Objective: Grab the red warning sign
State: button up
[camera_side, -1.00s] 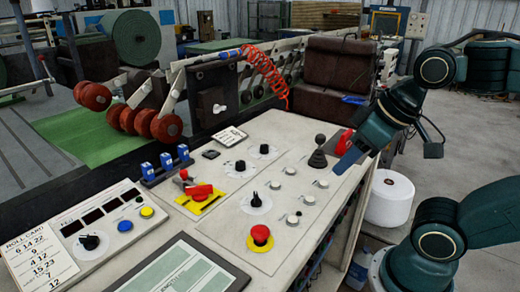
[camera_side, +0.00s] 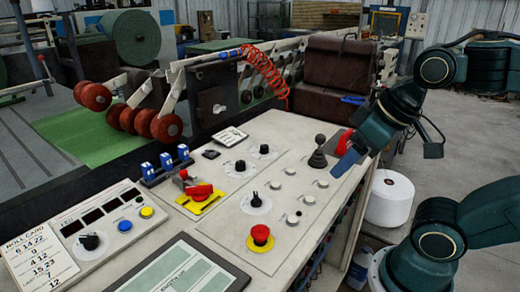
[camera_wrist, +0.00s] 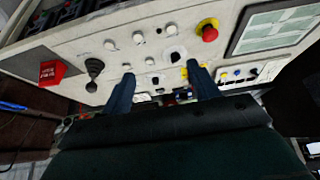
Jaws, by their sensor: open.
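The red warning sign (camera_wrist: 51,72) is a small red piece with white lettering, at the left of the wrist view beside a black joystick. In the side view the red sign (camera_side: 344,141) stands at the right edge of the console, partly hidden behind my gripper. My gripper (camera_wrist: 160,70) is open, its two blue fingers apart with nothing held between them. In the wrist view the sign lies well to the left of both fingers. In the side view my gripper (camera_side: 346,164) is over the console's right edge, in front of the sign; their exact gap cannot be told.
The joystick (camera_side: 318,152) stands upright just left of the sign. The console (camera_side: 275,205) carries several knobs, a red mushroom button (camera_side: 260,235) and a red switch on a yellow plate (camera_side: 200,198).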

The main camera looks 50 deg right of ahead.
jog(key=o, duration=0.4)
jog(key=shift+o, duration=0.2)
jog(key=w+d+r+g+h, duration=0.1)
jog(key=w+d+r+g, duration=0.1)
jog(key=w+d+r, duration=0.35)
jog(key=m+g+y, duration=0.1)
jog(key=g, duration=0.3)
send_over(348, 131)
notch_tip(348, 131, down, 4)
jog(key=f, duration=0.1)
jog(key=shift+a+f, duration=0.2)
jog(key=shift+f, duration=3.9)
